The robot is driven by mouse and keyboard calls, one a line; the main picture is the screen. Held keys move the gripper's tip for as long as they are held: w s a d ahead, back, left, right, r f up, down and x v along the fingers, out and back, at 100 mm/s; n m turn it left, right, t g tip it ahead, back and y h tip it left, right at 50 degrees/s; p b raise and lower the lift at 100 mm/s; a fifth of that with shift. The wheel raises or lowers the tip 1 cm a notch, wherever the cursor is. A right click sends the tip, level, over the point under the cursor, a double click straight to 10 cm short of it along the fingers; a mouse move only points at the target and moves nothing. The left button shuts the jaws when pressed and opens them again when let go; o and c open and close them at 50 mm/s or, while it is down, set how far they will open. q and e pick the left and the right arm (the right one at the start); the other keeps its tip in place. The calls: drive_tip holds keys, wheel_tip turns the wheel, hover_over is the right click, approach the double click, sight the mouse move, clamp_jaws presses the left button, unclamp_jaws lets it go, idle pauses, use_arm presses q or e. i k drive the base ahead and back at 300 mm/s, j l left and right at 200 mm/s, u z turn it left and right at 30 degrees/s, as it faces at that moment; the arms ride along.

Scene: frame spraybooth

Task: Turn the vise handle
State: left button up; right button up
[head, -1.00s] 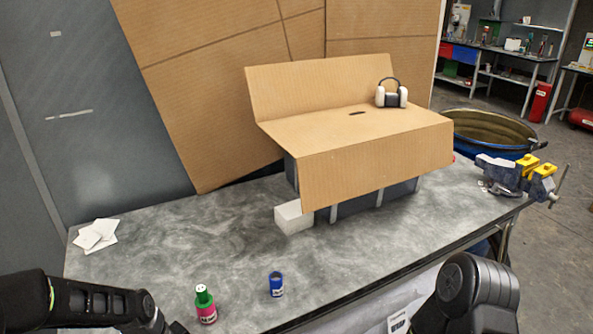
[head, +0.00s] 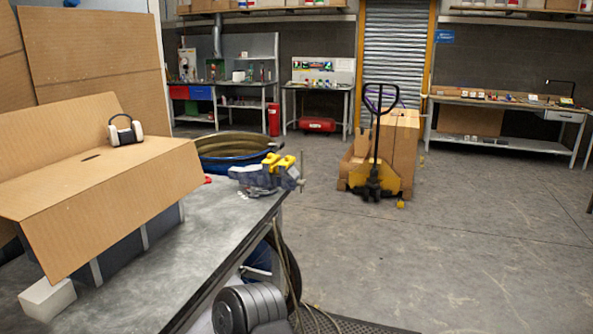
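The vise (head: 262,176) is blue-grey with yellow jaw parts and is mounted at the far right corner of the grey workbench. Its handle (head: 302,168) is a thin, dark, near-upright bar at the vise's right end. Part of my arm shows low in the picture, well in front of the vise and apart from it. Neither of my grippers is in view.
A cardboard-covered box (head: 100,180) with ear defenders (head: 126,131) on it stands on the workbench (head: 150,285). A white block (head: 47,298) sits at its foot. A blue drum (head: 225,150) stands behind the vise. Open floor (head: 430,240) lies right, with a pallet truck (head: 376,180) beyond.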

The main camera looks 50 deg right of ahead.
sight(301, 183)
drive_tip(key=i+l+z, duration=0.35)
drive_tip(key=i+l, duration=0.3)
drive_tip(key=l, duration=0.6)
drive_tip(key=i+l+z, duration=0.35)
drive_tip(key=i+l, duration=0.5)
drive_tip(key=l, duration=0.2)
drive_tip(key=i+l+z, duration=0.35)
drive_tip(key=i+l, duration=0.45)
drive_tip(key=i, duration=0.1)
